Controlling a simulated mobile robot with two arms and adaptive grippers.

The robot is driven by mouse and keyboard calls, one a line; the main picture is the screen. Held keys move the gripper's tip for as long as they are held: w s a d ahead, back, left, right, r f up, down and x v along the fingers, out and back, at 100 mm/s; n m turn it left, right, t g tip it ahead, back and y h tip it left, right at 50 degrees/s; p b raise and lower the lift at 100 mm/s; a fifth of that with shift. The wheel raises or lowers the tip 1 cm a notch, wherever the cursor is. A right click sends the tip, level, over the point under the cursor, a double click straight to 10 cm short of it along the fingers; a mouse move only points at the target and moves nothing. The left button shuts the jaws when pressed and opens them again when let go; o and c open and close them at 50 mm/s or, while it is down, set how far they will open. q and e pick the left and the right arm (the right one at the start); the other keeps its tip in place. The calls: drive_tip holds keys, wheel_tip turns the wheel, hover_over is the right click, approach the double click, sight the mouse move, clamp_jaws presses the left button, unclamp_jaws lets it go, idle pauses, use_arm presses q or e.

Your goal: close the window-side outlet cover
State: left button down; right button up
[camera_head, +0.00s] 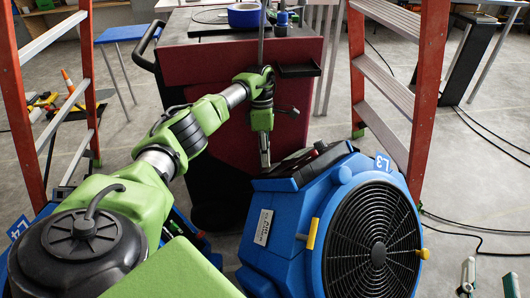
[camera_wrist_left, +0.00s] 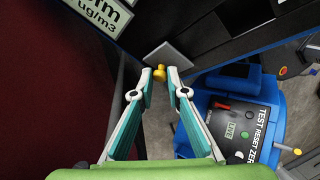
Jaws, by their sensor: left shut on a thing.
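My left gripper (camera_head: 265,164) points down behind the blue fan unit labelled L3. In the left wrist view its fingers (camera_wrist_left: 160,80) are closed around a small yellow knob (camera_wrist_left: 159,72). The knob sits in front of a small grey square plate (camera_wrist_left: 168,54), which looks like the outlet cover; I cannot tell how far it is closed. I cannot make out knob or plate in the head view. My right gripper (camera_head: 488,280) shows only as two fingertips at the bottom right, spread apart and empty.
The blue fan unit (camera_head: 285,218) stands close right of my left gripper; its test panel (camera_wrist_left: 240,133) shows in the wrist view. A red cabinet (camera_head: 197,62) is behind. Red ladder legs (camera_head: 432,75) flank the space. Black cables (camera_head: 480,235) lie on the floor at right.

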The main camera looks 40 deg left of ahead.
use_arm(q)
drive_tip(key=shift+w, duration=0.1)
drive_tip(key=c, duration=2.3)
unclamp_jaws()
